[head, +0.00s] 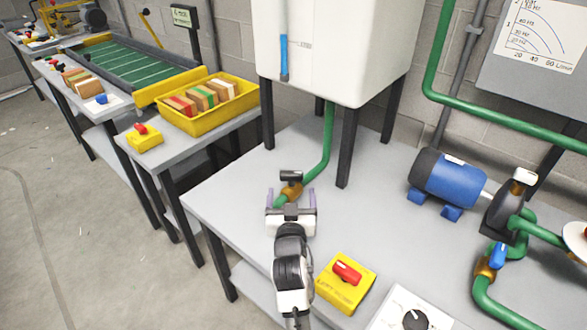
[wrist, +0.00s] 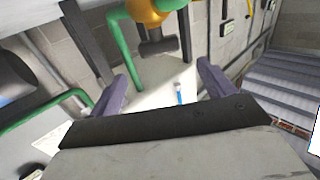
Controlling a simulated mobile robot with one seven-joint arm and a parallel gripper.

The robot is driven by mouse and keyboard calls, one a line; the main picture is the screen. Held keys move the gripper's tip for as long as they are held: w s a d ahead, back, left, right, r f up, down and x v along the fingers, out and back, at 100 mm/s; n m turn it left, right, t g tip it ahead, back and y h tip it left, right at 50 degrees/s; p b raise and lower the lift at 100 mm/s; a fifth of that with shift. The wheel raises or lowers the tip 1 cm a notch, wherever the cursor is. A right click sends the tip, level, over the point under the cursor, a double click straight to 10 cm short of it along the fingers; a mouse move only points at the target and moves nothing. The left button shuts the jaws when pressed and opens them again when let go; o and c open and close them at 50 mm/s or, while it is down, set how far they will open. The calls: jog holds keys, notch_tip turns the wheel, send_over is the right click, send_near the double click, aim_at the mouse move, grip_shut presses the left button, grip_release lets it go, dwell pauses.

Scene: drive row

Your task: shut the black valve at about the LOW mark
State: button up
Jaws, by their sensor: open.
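The black valve handle (head: 291,176) sits crosswise on a brass valve body (head: 291,191) in the green pipe below the white tank (head: 345,50). A clear gauge tube on the tank holds a blue column (head: 284,58). Its top stands slightly above a small mark (head: 302,45) whose lettering is too small to read. My gripper (head: 291,200) is open in front of the valve, fingers on either side. In the wrist view the black handle (wrist: 158,47) lies beyond the open gripper (wrist: 165,84), between the finger lines and apart from them.
A yellow box with a red switch (head: 346,281) and a dial panel (head: 410,316) are on the table right of my arm. A blue motor (head: 448,180) and pump stand farther right. Black tank legs (head: 346,146) flank the pipe. A yellow tray (head: 207,102) is at left.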

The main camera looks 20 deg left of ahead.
aim_at(291, 177)
jog(key=p+x, duration=0.2)
jog(key=x, duration=0.7)
jog(key=shift+c, duration=0.3)
jog(key=c, duration=0.9)
jog(key=shift+f, duration=0.1)
